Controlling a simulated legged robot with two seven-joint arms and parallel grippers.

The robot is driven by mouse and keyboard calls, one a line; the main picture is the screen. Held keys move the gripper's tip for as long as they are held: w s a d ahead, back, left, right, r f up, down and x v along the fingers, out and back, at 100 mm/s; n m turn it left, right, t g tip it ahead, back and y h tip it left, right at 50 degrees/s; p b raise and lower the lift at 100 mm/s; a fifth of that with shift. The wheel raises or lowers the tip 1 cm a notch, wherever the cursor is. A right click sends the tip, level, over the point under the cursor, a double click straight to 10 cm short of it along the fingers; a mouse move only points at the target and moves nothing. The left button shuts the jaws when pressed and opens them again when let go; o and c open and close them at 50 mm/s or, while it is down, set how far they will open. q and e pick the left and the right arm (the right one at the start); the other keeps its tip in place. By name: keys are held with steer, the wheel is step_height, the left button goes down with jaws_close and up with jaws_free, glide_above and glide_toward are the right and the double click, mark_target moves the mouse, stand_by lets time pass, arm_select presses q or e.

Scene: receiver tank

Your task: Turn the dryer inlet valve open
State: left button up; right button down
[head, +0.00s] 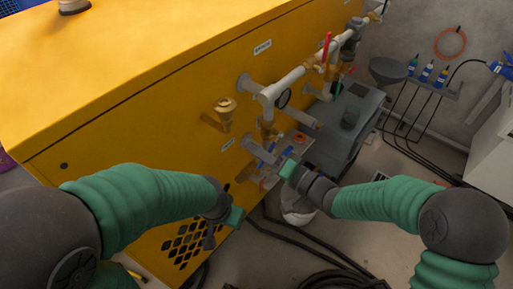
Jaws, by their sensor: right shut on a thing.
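A large yellow cabinet (165,85) carries white pipework (290,80) on its side. A red lever handle (326,48) stands upright on the upper pipe. Lower down, a pipe stub (260,150) leads to brass and blue-handled fittings (285,150). My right gripper (281,172) is at these lower fittings, shut on what looks like a valve handle there. Its fingers and wrist hide most of the held part, so the handle's angle cannot be told. My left gripper (222,228) hangs in front of the cabinet's vent, apart from the pipework; its jaw gap is unclear.
A brass fitting (224,112) juts from the cabinet left of the pipes. A grey machine (345,125) stands behind the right gripper. Black hoses (330,255) lie on the floor. Small bottles (427,72) sit on a wall shelf.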

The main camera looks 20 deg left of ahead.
steer(key=shift+s+f, duration=0.15)
steer(key=shift+f, duration=0.3)
steer(key=c, duration=1.4)
jaws_free()
steer(key=shift+r, duration=0.1)
steer(key=shift+r, duration=0.1)
steer(key=p+v, duration=0.5)
steer(key=v, duration=1.1)
steer(key=shift+d, duration=0.4)
